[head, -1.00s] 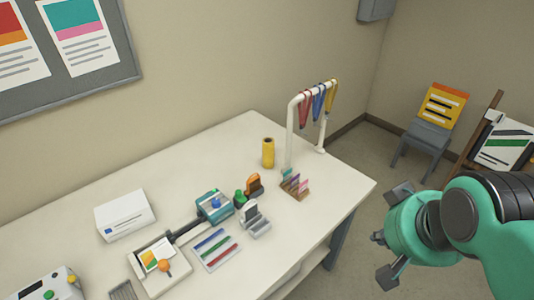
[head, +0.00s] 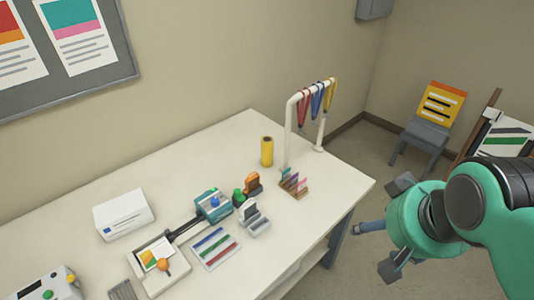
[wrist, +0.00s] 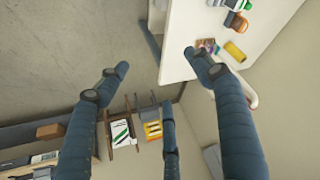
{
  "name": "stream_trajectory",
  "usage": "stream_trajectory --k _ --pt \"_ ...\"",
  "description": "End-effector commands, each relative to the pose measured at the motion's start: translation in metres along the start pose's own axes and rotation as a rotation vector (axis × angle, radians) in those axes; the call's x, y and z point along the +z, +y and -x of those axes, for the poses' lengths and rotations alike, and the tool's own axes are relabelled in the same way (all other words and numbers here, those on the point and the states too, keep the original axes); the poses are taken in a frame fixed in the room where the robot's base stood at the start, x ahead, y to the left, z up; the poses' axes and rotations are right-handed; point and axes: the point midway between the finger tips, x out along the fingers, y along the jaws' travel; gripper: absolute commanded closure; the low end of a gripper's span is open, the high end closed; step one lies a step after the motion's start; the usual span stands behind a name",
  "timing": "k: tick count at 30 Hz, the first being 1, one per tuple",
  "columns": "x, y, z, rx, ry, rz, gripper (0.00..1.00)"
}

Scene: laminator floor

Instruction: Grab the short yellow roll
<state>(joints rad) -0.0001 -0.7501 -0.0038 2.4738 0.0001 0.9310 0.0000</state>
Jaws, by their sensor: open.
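The short yellow roll (head: 267,152) stands upright on the white table (head: 190,152), left of the white rack post, with a dark hole in its top. It also shows in the wrist view (wrist: 235,51), near the table edge and just beyond the tip of the right finger. My gripper (head: 384,228) is open and empty, off the table's right edge, well right of the roll in the head view. Its spread fingers also show in the wrist view (wrist: 158,70), with mostly floor between them.
A white rack (head: 289,135) with red, blue and yellow lanyards stands right of the roll. A small holder with coloured cards (head: 294,184) and an orange-and-brown item (head: 253,185) stand in front. The table behind and left of the roll is clear. A grey chair (head: 422,140) stands beyond.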

Motion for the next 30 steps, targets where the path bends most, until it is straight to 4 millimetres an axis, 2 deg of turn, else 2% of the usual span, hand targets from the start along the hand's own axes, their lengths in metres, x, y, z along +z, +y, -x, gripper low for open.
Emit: stream_trajectory --k 5,8,14,22,30 --pt "-0.021 0.000 0.036 0.000 0.005 0.000 0.34" --pt "-0.037 -0.002 0.035 -0.002 -0.004 0.003 0.34" --pt "-0.084 -0.008 0.040 -0.006 -0.013 0.008 0.34" --pt "-0.165 -0.022 0.038 -0.012 -0.025 0.017 0.34" --pt "-0.243 -0.042 0.023 -0.017 -0.038 0.027 0.34"
